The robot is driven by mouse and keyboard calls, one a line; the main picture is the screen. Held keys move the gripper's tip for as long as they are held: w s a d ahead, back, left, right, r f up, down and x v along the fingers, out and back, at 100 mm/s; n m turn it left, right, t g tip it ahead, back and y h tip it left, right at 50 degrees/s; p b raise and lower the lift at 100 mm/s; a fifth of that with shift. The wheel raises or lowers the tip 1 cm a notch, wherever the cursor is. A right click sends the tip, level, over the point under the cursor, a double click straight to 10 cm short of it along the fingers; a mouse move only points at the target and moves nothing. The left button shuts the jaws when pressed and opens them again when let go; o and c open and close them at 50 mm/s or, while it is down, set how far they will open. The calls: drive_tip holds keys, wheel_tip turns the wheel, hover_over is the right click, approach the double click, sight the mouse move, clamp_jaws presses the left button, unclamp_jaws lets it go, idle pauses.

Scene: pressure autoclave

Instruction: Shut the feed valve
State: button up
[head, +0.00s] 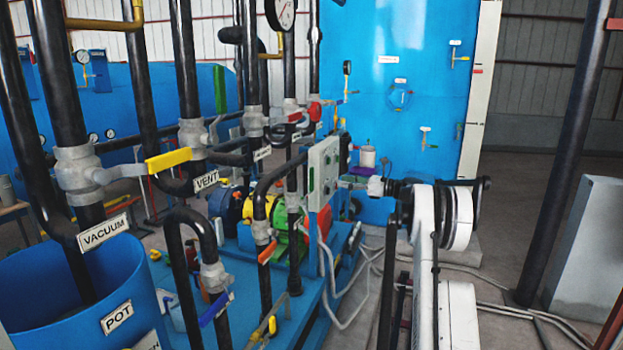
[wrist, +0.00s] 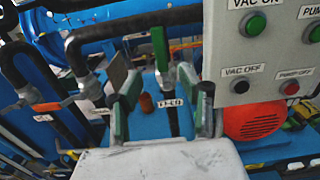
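In the wrist view a small white label (wrist: 171,102), blurred but perhaps reading FEED, shows between my fingers. Just above it a green valve handle (wrist: 160,48) stands upright on a pipe fitting. I cannot tell for sure that this is the feed valve. My gripper (wrist: 168,92) is open, its two fingers apart on either side of the label, with nothing held. The handle's top lies beyond the fingertips, and no contact shows. In the head view my arm's end (head: 376,187) points left toward the pipework; its fingers are too small to make out.
A grey control box (wrist: 265,50) with buttons stands close right of my gripper; it also shows in the head view (head: 324,172). A blue pot (head: 140,285) stands front left. Hoses cross the floor.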

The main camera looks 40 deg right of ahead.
sight(313, 177)
drive_tip(key=p+x, duration=0.2)
drive_tip(key=x, duration=1.1)
drive_tip(key=shift+w+a, duration=0.1)
drive_tip(key=shift+a, duration=0.05)
clamp_jaws()
